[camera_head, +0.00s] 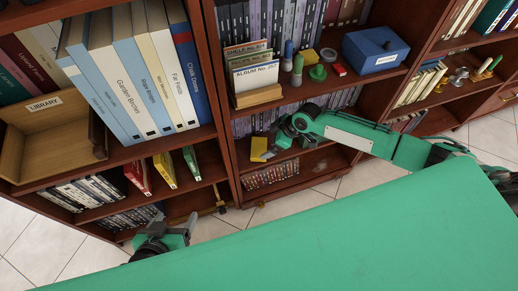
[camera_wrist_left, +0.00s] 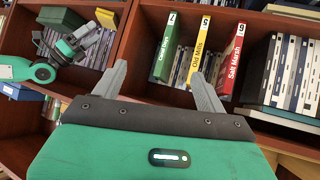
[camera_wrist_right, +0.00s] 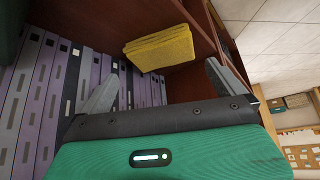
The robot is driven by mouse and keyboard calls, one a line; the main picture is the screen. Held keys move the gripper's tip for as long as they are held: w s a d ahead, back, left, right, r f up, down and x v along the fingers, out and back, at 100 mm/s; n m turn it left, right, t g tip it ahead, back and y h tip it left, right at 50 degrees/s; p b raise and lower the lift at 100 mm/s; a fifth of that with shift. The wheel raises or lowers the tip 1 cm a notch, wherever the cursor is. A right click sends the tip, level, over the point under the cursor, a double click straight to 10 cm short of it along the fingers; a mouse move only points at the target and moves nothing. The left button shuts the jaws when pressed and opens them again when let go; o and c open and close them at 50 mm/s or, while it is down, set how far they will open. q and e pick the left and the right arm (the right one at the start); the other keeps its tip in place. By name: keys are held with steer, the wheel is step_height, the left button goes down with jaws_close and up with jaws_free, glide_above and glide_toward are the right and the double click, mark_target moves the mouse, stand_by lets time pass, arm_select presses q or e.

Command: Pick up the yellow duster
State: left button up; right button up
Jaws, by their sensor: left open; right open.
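The yellow duster (camera_head: 259,149) is a folded yellow cloth on a lower shelf of the middle bookcase, near its left upright. My right gripper (camera_head: 276,147) is just right of it in the head view. In the right wrist view the duster (camera_wrist_right: 160,48) lies ahead of the jaws, in line with the gap between the open fingers (camera_wrist_right: 161,72); the jaws are empty and appear apart from it. My left gripper (camera_head: 184,232) is low in front of the left bookcase. In the left wrist view its fingers (camera_wrist_left: 158,75) are open and empty.
The shelf above holds a card box (camera_head: 254,92), a blue box (camera_head: 376,48) and small items. Purple volumes stand beside the duster in the right wrist view. Red, yellow and green books (camera_wrist_left: 200,50) stand ahead of my left gripper. A green surface (camera_head: 330,235) fills the front.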

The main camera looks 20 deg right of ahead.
mark_target(259, 147)
steer(key=b+x, duration=0.1)
steer(key=x, duration=0.4)
steer(key=shift+s+a, duration=0.1)
steer(key=shift+a+f, duration=0.15)
steer(key=shift+f, duration=0.15)
arm_select(q)
steer(key=d+t, duration=0.1)
steer(key=d+t+h, duration=0.1)
steer(key=shift+w+d+r, duration=0.2)
steer(key=shift+w+d, duration=0.15)
steer(key=shift+d, duration=0.05)
arm_select(e)
steer(key=c, duration=0.7)
steer(key=shift+r, duration=0.1)
steer(key=shift+c, duration=0.2)
